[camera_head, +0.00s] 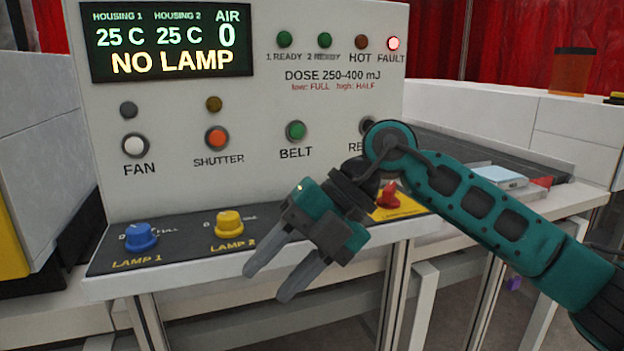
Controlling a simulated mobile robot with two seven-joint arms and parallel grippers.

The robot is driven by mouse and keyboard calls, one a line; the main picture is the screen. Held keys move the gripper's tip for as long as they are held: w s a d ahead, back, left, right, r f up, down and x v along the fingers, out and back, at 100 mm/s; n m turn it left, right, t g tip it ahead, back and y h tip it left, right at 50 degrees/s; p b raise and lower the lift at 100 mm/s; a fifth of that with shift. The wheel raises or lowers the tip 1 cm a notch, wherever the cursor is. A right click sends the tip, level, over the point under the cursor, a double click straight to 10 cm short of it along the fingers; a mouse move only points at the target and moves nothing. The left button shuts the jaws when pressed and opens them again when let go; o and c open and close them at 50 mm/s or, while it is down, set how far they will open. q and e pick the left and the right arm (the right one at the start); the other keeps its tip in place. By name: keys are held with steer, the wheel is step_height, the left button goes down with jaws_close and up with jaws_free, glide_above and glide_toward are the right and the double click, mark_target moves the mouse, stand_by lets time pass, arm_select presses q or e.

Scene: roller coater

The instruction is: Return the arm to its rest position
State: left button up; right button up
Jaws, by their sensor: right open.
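My right arm comes in from the right, teal and black. My right gripper (268,279) is open and empty, its two grey fingers pointing down and left in front of the panel's lower ledge. It touches no knob that I can see. The control panel (330,110) stands behind it. The blue LAMP 1 knob (140,236) and the yellow LAMP 2 knob (229,224) are left of the gripper. A red knob on a yellow plate (389,195) is partly behind my wrist. My left gripper does not show.
The display (165,45) reads NO LAMP, and the FAULT light (393,43) glows red. FAN (134,146), SHUTTER (217,138) and BELT (295,131) buttons line the panel; one more is partly hidden by my arm. A pale blue flat item (499,177) lies on the conveyor at right.

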steer(key=s+a+r+g+y, duration=0.2)
steer(key=s+a+g+y, duration=0.15)
steer(key=y, duration=0.45)
steer(key=w+d+f+m+t+y+p, duration=0.1)
steer(key=w+d+f+m+t+y, duration=0.15)
steer(key=m+t, duration=0.55)
steer(key=w+d+f+m+t+y+p, duration=0.1)
steer(key=w+d+m+t+y, duration=0.2)
steer(key=m+t, duration=0.55)
steer(key=w+d+f+m+t+h, duration=0.2)
steer(key=d+f+m+t+h, duration=0.6)
steer(key=f+m+h, duration=0.35)
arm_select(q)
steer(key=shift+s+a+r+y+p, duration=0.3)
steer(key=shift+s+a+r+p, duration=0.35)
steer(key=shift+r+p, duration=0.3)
arm_select(e)
steer(key=s+d+f+m+g+h, duration=0.3)
steer(key=s+d+f, duration=0.3)
steer(key=s+f, duration=0.2)
steer(key=s+d+f+m+g+h, duration=0.3)
steer(key=s+f, duration=0.5)
steer(key=f, duration=0.5)
steer(key=d+g+h, duration=0.1)
steer(key=d+h, duration=0.1)
steer(key=shift+d+m+h, duration=0.3)
steer(key=shift+d, duration=0.05)
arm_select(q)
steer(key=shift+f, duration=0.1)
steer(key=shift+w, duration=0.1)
